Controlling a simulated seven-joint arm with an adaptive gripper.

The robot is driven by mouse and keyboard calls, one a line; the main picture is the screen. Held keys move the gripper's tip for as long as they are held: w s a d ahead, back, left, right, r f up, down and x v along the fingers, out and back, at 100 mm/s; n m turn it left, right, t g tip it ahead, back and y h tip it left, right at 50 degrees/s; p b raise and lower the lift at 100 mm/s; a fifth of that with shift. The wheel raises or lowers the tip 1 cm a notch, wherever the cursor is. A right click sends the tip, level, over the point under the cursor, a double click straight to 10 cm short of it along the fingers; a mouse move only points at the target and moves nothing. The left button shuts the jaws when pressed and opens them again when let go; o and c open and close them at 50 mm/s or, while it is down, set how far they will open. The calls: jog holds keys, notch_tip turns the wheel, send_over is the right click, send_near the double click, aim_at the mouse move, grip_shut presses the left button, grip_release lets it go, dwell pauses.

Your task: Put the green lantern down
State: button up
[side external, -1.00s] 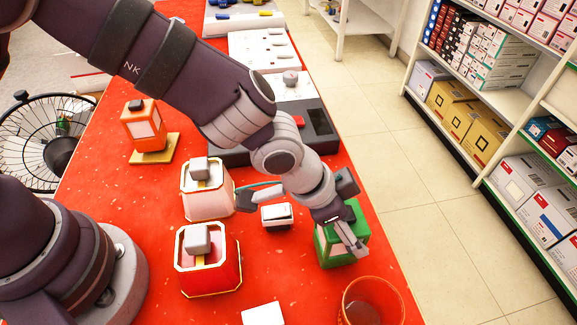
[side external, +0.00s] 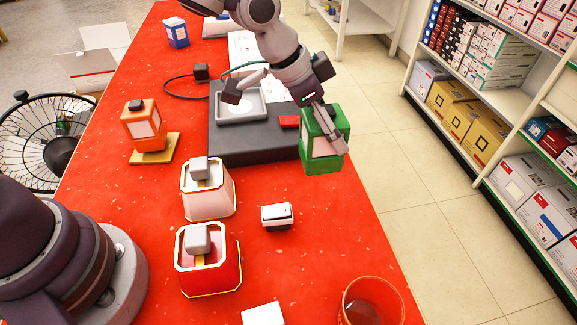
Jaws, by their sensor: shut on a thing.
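The green lantern (side external: 312,163) has a green frame and pale panels. It is held by my gripper (side external: 335,138), which is shut on it; the fingers partly cover its right side. The lantern is at the right edge of the red table (side external: 262,265), beside the dark flat device, and looks raised. The exact gap beneath it cannot be told.
An orange lantern (side external: 142,122) stands on a wooden base at left. White (side external: 208,198) and red (side external: 212,270) lanterns stand mid-table. The dark device (side external: 250,145) lies behind, with a small white box (side external: 277,216) nearer. A glass (side external: 371,303) stands front right. The table between is clear.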

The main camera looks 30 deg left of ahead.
aim_at(326, 161)
notch_tip(326, 161, down, 7)
dwell(0.3)
jog(key=o, duration=1.2)
jog(key=shift+f, duration=0.15)
jog(key=shift+r, duration=0.3)
jog(key=a+v, duration=0.1)
jog(key=v, duration=1.3)
jog(key=s+a+r+n+y, duration=0.1)
jog(key=s+a+n, duration=0.2)
jog(key=s+a, duration=0.1)
jog(key=s+a+r+n+t+y, duration=0.1)
jog(key=s+a+n, duration=0.2)
jog(key=s+a, duration=0.1)
jog(key=s+a+r+n+y, duration=0.1)
jog(key=s+a+n+y, duration=0.1)
jog(key=s+a+n, duration=0.1)
jog(key=shift+s+a, duration=0.6)
jog(key=shift+s, duration=0.1)
